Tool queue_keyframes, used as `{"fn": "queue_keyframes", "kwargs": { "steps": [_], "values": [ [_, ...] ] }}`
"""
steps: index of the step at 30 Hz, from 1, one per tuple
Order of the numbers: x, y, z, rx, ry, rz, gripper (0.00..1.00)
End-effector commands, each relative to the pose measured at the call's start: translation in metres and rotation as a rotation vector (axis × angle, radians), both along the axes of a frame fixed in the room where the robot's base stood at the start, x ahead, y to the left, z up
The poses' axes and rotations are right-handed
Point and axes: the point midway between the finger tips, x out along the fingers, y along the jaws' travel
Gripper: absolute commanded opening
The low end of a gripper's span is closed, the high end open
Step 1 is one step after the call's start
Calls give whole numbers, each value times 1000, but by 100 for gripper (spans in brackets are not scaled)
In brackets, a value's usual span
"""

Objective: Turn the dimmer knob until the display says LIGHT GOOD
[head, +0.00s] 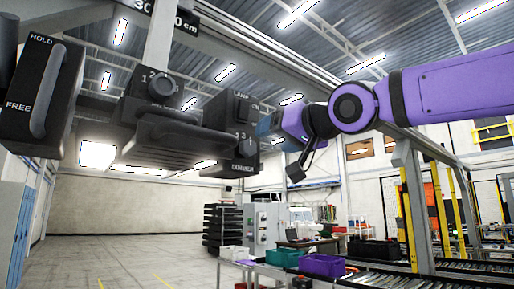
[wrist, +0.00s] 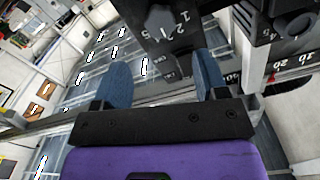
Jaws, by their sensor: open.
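A dark box (head: 228,118) hangs from the rail in the head view, with a LAMP label on top and a numbered knob lower down, partly hidden by my gripper. In the wrist view a dark numbered knob (wrist: 160,20), likely the dimmer knob, lies beyond the fingertips, roughly in line with the gap between them. My gripper (wrist: 162,70) is open and empty, its two blue fingers apart. It also shows in the head view (head: 268,124), at the box's right side. I cannot make out a display or the words LIGHT GOOD.
A second box with a numbered knob (head: 161,87) and a bar handle hangs to the left. A HOLD/FREE lever box (head: 42,90) hangs farther left. A scale rail (wrist: 300,66) runs by the boxes. Below are a table with a purple bin (head: 322,265) and open floor.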

Motion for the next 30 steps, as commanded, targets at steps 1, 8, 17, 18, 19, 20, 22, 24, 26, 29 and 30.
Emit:
{"fn": "queue_keyframes", "kwargs": {
  "steps": [1, 8, 17, 18, 19, 20, 22, 24, 26, 29, 30],
  "values": [
    [7, 7, -1, -3, 1, 2, 67],
    [41, 29, -1, -2, 2, 2, 67],
    [66, 46, -1, -1, 1, 1, 67],
    [68, 47, -1, -2, 2, 1, 67],
    [70, 48, -1, -3, 2, 0, 67],
    [71, 48, -1, -3, 2, 0, 67],
    [72, 49, -1, -3, 2, 0, 67],
    [73, 50, -1, -2, 1, 0, 67],
    [73, 50, -1, -2, 1, 0, 67],
    [73, 50, -1, -2, 1, 0, 67],
    [73, 50, -1, -2, 1, 0, 67]
  ]
}}
